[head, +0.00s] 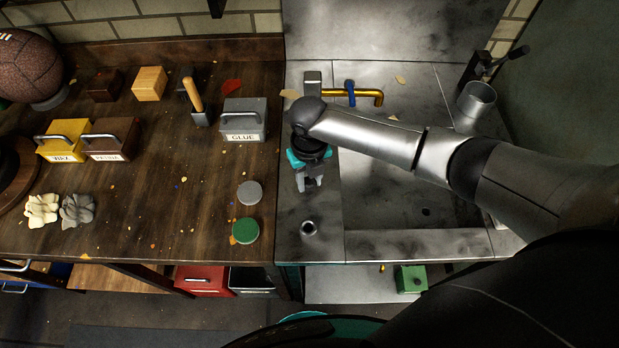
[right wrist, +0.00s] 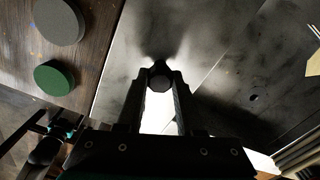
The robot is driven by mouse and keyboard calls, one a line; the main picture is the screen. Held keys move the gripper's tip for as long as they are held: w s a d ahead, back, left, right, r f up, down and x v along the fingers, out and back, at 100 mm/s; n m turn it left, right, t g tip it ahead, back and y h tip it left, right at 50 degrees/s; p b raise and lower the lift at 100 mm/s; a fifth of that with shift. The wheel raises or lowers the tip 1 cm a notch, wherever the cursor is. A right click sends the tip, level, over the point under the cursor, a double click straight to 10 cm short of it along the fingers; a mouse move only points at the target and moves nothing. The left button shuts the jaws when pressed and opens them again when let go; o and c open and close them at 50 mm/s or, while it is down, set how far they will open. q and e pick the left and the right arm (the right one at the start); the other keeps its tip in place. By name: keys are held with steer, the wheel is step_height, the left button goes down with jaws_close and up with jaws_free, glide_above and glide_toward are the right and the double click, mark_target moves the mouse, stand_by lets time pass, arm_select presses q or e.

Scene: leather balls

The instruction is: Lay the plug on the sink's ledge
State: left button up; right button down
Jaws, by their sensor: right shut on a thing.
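My right gripper (head: 308,184) hangs over the steel ledge (head: 325,212) at the left of the sink (head: 395,190), pointing down. In the right wrist view its fingers (right wrist: 163,75) are shut on a small round grey thing, seemingly the plug (right wrist: 161,84). The fingers hide part of it. In the head view the plug is too small and dark to make out. A dark drain hole (head: 427,211) shows in the sink floor, also in the right wrist view (right wrist: 252,97). My left gripper is not in view.
A grey disc (head: 249,192) and a green disc (head: 245,230) lie on the wooden bench to the left. A brass tap (head: 368,94) stands behind.

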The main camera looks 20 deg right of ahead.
mark_target(309, 181)
steer(key=shift+f, duration=0.1)
steer(key=c, duration=0.5)
jaws_free()
steer(key=shift+c, duration=0.2)
steer(key=shift+r, duration=0.25)
step_height(309, 181, up, 12)
steer(key=p, duration=0.1)
steer(key=shift+f, duration=0.1)
